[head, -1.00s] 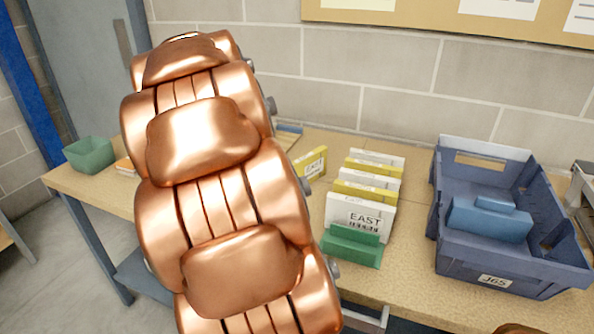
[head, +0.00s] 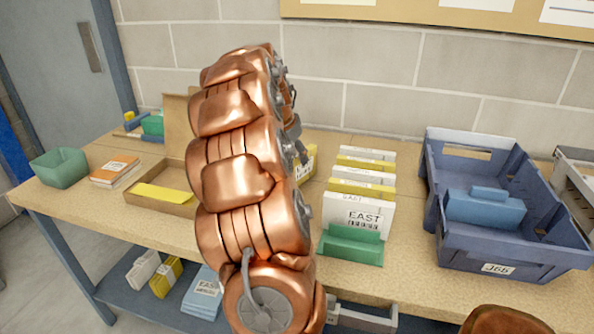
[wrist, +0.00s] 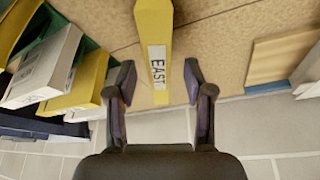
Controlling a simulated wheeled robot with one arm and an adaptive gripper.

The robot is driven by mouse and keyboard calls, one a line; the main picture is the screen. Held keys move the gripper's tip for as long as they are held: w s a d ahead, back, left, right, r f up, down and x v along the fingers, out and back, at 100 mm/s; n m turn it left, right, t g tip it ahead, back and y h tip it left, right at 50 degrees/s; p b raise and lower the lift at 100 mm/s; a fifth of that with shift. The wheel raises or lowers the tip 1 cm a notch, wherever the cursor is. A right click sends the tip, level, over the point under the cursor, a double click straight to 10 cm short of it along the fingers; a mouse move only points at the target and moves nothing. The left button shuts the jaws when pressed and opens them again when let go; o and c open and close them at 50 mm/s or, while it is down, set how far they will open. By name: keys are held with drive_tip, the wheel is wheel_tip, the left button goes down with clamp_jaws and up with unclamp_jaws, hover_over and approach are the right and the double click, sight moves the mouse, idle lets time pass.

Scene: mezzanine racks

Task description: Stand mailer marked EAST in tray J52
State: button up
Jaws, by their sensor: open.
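A yellow mailer with a white label reading EAST (wrist: 155,45) lies between my gripper's fingers (wrist: 160,76) in the wrist view. The fingers are open, with a gap on both sides of it. A white mailer marked EAST (head: 360,212) stands at the front of a row of white and yellow mailers, against a green holder (head: 350,246). A blue tray (head: 455,240) is labelled J65 and holds a blue block. No label J52 is readable.
A brown carton (head: 160,205) with a yellow item, a stack of orange-topped papers (head: 115,170) and a green bin (head: 60,168) are on the bench's left. A grey tray (head: 578,190) is at the right edge. More packets (head: 203,292) lie on the lower shelf. The wall closes the back.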

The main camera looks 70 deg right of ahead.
sight(300, 168)
drive_tip(key=shift+x, duration=3.15)
drive_tip(key=shift+s, duration=0.1)
drive_tip(key=shift+a, duration=0.1)
clamp_jaws()
